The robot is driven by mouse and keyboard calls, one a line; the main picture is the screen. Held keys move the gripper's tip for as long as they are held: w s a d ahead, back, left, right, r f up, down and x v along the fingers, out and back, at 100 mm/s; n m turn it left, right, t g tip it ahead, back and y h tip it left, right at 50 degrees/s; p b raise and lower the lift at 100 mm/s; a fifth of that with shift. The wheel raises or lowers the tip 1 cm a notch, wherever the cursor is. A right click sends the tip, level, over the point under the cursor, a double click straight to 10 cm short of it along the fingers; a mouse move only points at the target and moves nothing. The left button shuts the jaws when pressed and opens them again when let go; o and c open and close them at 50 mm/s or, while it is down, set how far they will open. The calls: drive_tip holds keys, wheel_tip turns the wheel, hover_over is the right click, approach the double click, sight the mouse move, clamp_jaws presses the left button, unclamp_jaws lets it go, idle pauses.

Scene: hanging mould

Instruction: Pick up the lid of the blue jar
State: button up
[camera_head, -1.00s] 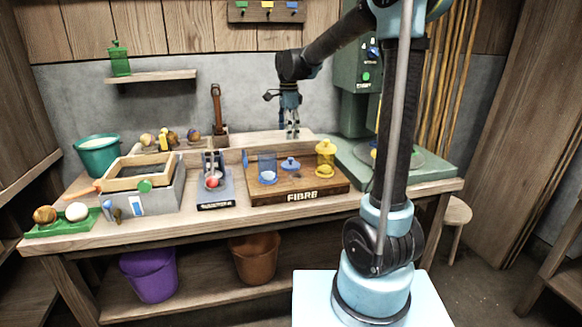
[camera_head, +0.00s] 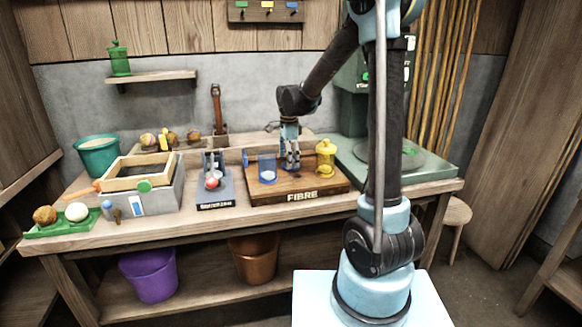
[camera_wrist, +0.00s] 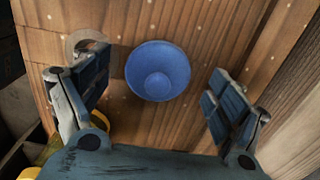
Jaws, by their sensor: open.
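The yellow lidded jar (camera_head: 325,158) stands on the FIBRE board (camera_head: 268,196) close to the right of my gripper. A small stand with a red ball (camera_head: 212,183) is left of the board. A green machine (camera_head: 430,165) stands at the right.

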drive_tip(key=shift+f, duration=0.45)
drive_tip(key=c, duration=0.9)
drive_tip(key=shift+r, duration=0.15)
